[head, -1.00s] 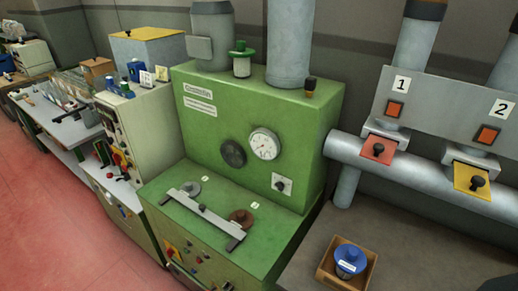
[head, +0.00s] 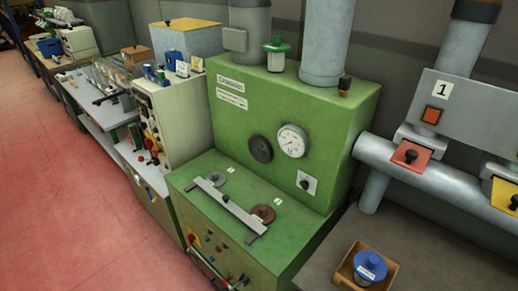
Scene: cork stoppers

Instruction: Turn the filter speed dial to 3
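A green machine (head: 235,130) stands in the middle of the head view. Its upright face carries a white round gauge (head: 292,141), a black round knob or cap (head: 261,149) to its left, and a small black knob on a white plate (head: 306,183) below right. The plate's markings are too small to read, and I cannot tell which part is the filter speed dial. Neither of my grippers shows.
A metal bar (head: 229,206) spans the machine's lower ledge. A wooden box (head: 343,270) holding a blue-lidded container (head: 369,266) sits on the grey surface at right. A pipe with a red gate plate (head: 405,160) runs right. Red floor (head: 70,200) is open at left.

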